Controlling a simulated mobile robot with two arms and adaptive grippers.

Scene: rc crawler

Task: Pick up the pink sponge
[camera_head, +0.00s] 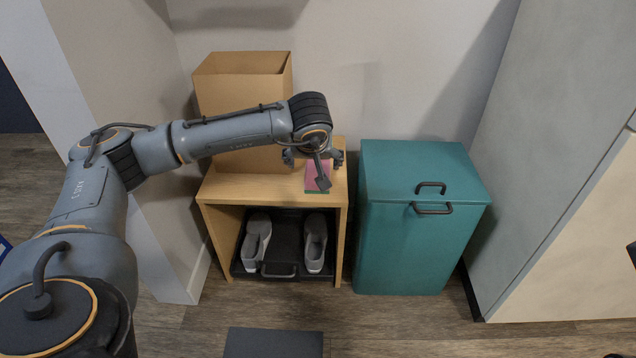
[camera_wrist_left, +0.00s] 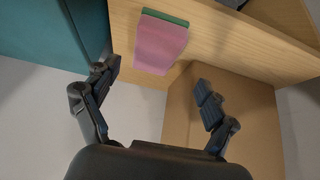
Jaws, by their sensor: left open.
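The pink sponge (camera_head: 314,177) has a green layer along one side. It lies near the front right of the top of a small wooden bench (camera_head: 240,187). It also shows in the left wrist view (camera_wrist_left: 160,43), beyond the fingertips. My left gripper (camera_head: 314,158) is above the bench top, over the back of the sponge, and partly hides it in the head view. In the left wrist view the two fingers (camera_wrist_left: 158,88) are spread wide with nothing between them, and the sponge is apart from them. My right gripper is not in view.
A tall open cardboard box (camera_head: 243,100) stands on the bench, left of the sponge. A teal lidded bin (camera_head: 410,240) stands just right of the bench. Grey shoes (camera_head: 315,243) sit on a dark tray beneath. A wall is close behind.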

